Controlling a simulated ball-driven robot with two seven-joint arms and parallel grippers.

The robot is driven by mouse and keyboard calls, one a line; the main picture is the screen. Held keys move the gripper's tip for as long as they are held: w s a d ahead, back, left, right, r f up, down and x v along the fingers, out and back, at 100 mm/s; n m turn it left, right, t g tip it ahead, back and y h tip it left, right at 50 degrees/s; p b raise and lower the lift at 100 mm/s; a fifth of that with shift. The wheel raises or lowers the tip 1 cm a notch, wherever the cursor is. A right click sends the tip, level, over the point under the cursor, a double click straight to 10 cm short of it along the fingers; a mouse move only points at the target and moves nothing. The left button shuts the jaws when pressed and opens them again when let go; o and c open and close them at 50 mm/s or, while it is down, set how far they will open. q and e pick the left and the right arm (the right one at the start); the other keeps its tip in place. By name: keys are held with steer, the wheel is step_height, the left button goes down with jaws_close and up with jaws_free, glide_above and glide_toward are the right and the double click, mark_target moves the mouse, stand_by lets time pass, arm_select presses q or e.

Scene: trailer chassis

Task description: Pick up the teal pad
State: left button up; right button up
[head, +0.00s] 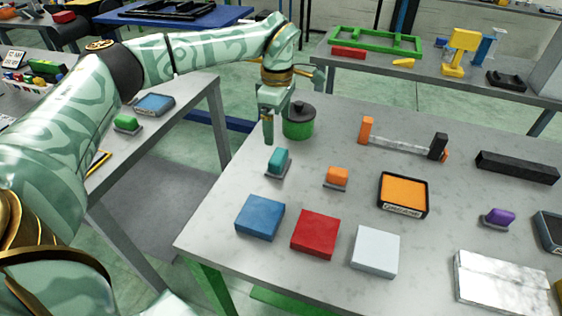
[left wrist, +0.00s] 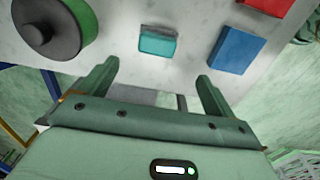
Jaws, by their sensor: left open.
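The teal pad (head: 278,160) is a small block on a thin grey base, standing on the grey table behind the blue square block. It also shows in the left wrist view (left wrist: 157,43), beyond the fingertips. My left gripper (head: 270,128) is above the table, just behind and slightly left of the pad, beside the green pot. In the left wrist view its fingers (left wrist: 156,72) are spread apart with nothing between them, and the pad lies ahead of the gap. My right gripper is not in view.
A green pot with a dark lid (head: 299,122) stands close to my left gripper. A blue block (head: 260,217), a red block (head: 316,233) and a white block (head: 376,250) lie in front. An orange pad (head: 337,176) is right of the teal one.

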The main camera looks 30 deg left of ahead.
arm_select(q)
steer(key=b, duration=0.1)
glide_above(278, 155)
steer(key=f, duration=0.6)
steer(key=shift+d+f, duration=0.1)
steer(key=shift+d, duration=0.1)
steer(key=shift+s+f, duration=0.1)
steer(key=shift+f, duration=0.3)
step_height(278, 155, down, 5)
steer(key=shift+a+f+b, duration=0.1)
steer(key=shift+a+b, duration=0.05)
steer(key=shift+b, duration=1.1)
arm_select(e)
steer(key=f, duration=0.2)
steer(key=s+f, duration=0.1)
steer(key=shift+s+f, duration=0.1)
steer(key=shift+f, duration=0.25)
arm_select(q)
steer(key=c, duration=1.2)
steer(key=shift+r, duration=0.2)
steer(key=shift+c, duration=0.2)
